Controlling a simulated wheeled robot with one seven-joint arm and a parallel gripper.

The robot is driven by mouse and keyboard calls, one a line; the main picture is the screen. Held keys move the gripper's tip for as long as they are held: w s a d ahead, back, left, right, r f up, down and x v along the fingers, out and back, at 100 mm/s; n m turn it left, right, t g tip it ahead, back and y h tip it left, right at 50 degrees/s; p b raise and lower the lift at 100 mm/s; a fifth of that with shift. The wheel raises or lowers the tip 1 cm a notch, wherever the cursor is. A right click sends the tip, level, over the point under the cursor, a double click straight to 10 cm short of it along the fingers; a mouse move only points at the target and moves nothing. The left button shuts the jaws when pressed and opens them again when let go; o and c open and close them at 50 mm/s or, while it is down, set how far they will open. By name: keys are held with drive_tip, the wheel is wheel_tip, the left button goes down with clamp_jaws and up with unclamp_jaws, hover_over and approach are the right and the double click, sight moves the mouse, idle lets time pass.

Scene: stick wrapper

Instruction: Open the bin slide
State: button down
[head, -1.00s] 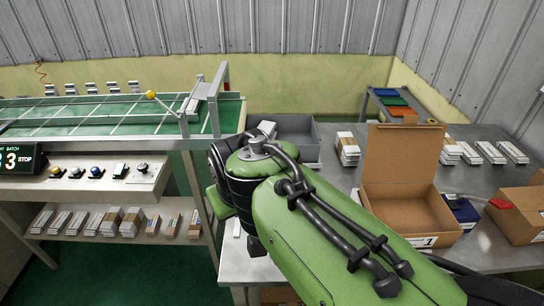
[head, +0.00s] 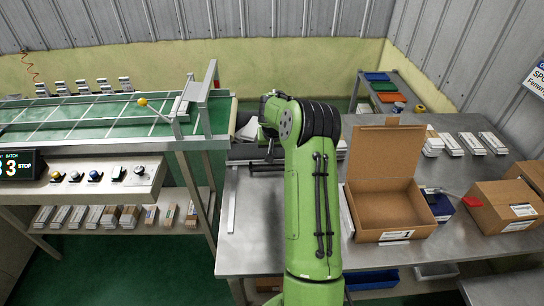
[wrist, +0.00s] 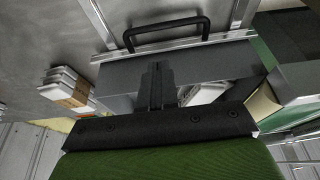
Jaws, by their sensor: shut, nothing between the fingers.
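The grey bin (wrist: 215,66) fills the upper middle of the wrist view, with pale packs (wrist: 203,94) partly visible at it. A metal slide edge (wrist: 175,46) with rails runs along the bin. A black bar handle (wrist: 166,32) stands just beyond this edge. My gripper (wrist: 158,68) is shut and empty. Its fingertips point toward the handle and appear short of it, overlapping the bin in the picture. How far the slide is open I cannot tell.
A green conveyor (head: 110,117) with a yellow-knobbed lever (head: 142,102) stands left of the steel table (head: 262,240). An open carton (head: 388,207) stands right of my arm. Stacked packs (head: 470,143) and closed cartons (head: 505,205) lie farther right. Stacked packs (wrist: 70,88) also show left in the wrist view.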

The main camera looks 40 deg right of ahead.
drive_tip(key=b+x, duration=0.1)
drive_tip(key=x, duration=0.9)
drive_tip(key=shift+f, duration=0.1)
drive_tip(key=shift+a, duration=0.1)
